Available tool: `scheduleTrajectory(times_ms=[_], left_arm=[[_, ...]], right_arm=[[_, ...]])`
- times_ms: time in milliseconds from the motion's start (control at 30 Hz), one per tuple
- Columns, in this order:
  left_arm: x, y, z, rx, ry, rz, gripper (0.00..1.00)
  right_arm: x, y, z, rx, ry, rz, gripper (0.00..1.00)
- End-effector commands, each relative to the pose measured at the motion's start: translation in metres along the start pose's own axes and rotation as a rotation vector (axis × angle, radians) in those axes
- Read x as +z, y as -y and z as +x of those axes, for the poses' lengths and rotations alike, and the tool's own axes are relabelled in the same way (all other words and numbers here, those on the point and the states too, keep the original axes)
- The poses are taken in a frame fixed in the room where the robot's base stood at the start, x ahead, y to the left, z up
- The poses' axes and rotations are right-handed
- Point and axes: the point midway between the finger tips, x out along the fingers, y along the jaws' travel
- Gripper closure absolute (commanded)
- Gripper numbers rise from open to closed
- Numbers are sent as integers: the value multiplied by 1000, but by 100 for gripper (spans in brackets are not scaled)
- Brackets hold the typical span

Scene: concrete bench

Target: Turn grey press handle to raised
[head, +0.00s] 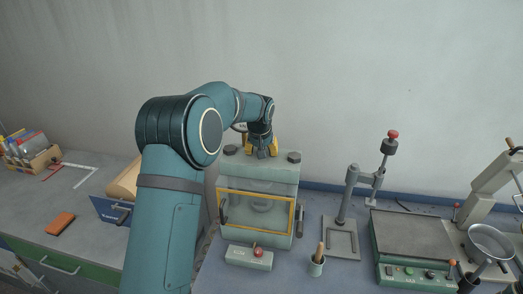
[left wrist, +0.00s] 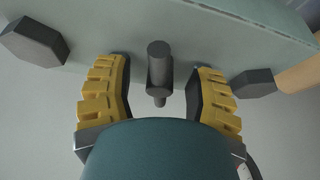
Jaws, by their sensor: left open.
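A pale green-grey box-shaped press (head: 258,211) with a yellow-framed front window stands at the middle of the bench. Two dark knobs (head: 293,157) sit on its top. In the left wrist view, a short dark grey handle (left wrist: 159,70) stands between the yellow fingers, with the knobs (left wrist: 34,42) to either side. My left gripper (head: 262,150) is over the top of the box, open, its fingers either side of the handle with visible gaps. In the head view the gripper hides the handle. My right gripper is not in view.
A grey stand (head: 347,194) with a red-topped lever is right of the box. A green-sided machine (head: 412,245) fills the right. An orange block (head: 60,223) lies at left.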

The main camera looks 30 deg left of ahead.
Motion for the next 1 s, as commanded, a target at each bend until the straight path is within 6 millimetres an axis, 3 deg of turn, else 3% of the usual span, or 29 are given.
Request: scheduleTrajectory(times_ms=[267, 400, 433, 1000], left_arm=[[0, 0, 0, 0, -1, 0, 46], [0, 0, 0, 0, -1, 0, 96], [0, 0, 0, 0, -1, 0, 100], [-1, -1, 0, -19, -2, -47, 100]], right_arm=[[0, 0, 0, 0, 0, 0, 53], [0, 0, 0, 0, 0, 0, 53], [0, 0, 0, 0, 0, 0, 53], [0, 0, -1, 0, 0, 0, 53]])
